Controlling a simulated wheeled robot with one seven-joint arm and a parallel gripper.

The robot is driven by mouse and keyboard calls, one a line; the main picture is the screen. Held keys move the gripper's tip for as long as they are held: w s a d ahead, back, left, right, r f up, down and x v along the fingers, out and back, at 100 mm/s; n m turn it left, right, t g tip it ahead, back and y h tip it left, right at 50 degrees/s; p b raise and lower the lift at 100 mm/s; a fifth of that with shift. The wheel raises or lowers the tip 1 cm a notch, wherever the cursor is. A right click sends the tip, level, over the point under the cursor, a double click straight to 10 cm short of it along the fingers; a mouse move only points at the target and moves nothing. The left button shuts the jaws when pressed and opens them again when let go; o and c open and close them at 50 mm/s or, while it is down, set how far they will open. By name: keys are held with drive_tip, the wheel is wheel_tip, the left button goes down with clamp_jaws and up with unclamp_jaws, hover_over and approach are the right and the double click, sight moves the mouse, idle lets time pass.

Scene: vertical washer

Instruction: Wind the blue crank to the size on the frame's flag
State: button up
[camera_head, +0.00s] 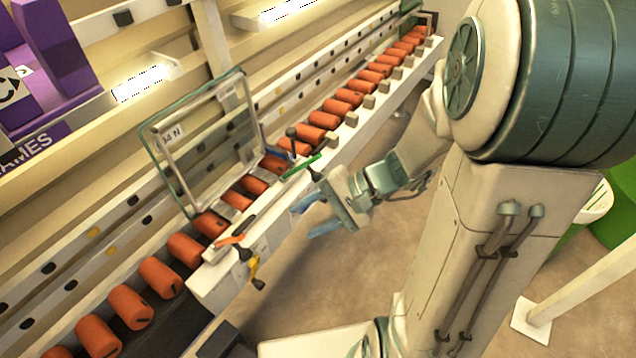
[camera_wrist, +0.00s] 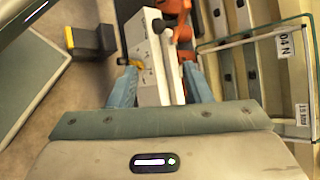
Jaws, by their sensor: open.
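The blue crank (camera_head: 283,153) is on the far side of the white machine rail, partly behind a dark knob and close to the green crank (camera_head: 301,166). The glass frame (camera_head: 196,210) stands upright over the orange rollers. Its tag (camera_head: 172,134) ends in "04 N"; the wrist view shows this tag (camera_wrist: 285,43) and a second, sideways tag (camera_wrist: 302,113), perhaps "19 MM", too small to be sure. My gripper (camera_head: 314,216) is open and empty, on the near side of the rail, apart from the blue crank. The wrist view shows its fingers (camera_wrist: 160,86) spread, with no blue crank visible.
An orange crank (camera_head: 232,240) and a yellow crank (camera_head: 255,273) are on the rail's near end. Orange rollers (camera_head: 160,278) run along the machine. A purple rack (camera_head: 55,50) stands upper left. Floor (camera_head: 320,290) is open below my gripper.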

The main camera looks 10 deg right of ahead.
drive_tip(key=w+d+f+m+t+y+b, duration=0.2)
drive_tip(key=w+f+m+t+b, duration=0.15)
drive_tip(key=f, duration=0.35)
drive_tip(key=m+t+h+b, duration=0.6)
drive_tip(key=m+t+b, duration=0.3)
drive_tip(key=m+b, duration=0.1)
approach(325, 200)
drive_tip(key=shift+g, duration=0.25)
drive_tip(key=b+x, duration=0.1)
drive_tip(key=x, duration=0.2)
drive_tip(key=b+x, duration=0.1)
drive_tip(key=x, duration=0.3)
drive_tip(key=b+x, duration=0.1)
drive_tip(key=x, duration=0.2)
drive_tip(key=shift+w+d+f+b, duration=0.15)
drive_tip(key=shift+w+b, duration=0.15)
drive_tip(key=shift+w, duration=0.15)
clamp_jaws()
